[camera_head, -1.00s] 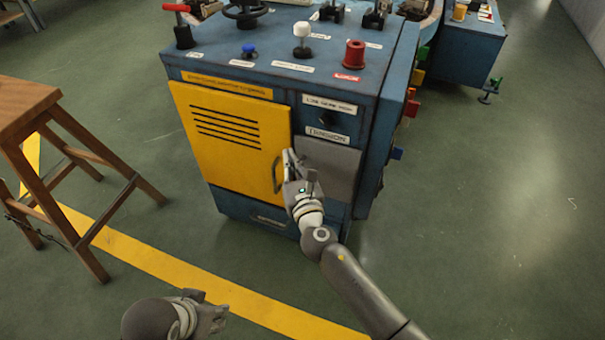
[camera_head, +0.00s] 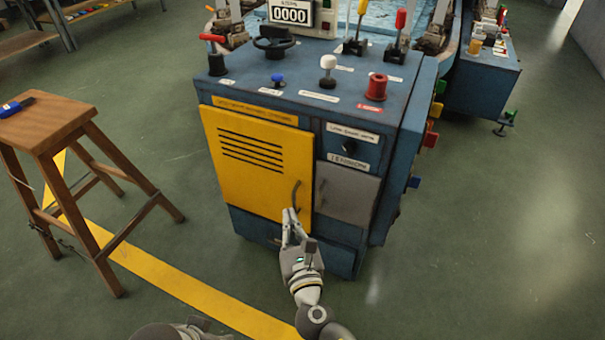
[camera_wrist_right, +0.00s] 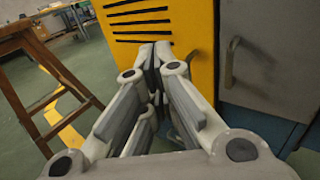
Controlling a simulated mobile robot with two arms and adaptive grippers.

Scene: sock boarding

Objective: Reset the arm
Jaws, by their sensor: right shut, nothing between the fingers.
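My right gripper (camera_head: 290,214) is in the head view in front of the cabinet, its fingertips near the lower end of the dark handle (camera_head: 296,196) on the yellow door (camera_head: 245,165). Its fingers are together with nothing between them. I cannot tell whether they touch the door. In the right wrist view the closed fingers (camera_wrist_right: 155,52) point at the yellow door (camera_wrist_right: 180,25), with the grey door's handle (camera_wrist_right: 231,62) to their right. The yellow door looks shut. My left gripper (camera_head: 200,328) shows only partly at the bottom edge; its fingers are cut off.
The blue machine cabinet (camera_head: 300,85) carries levers, a handwheel, a red knob (camera_head: 377,87) and a counter reading 0000 (camera_head: 290,15). A wooden stool (camera_head: 45,125) stands at the left with a blue-handled tool (camera_head: 15,106) on it. The floor right of the cabinet is clear.

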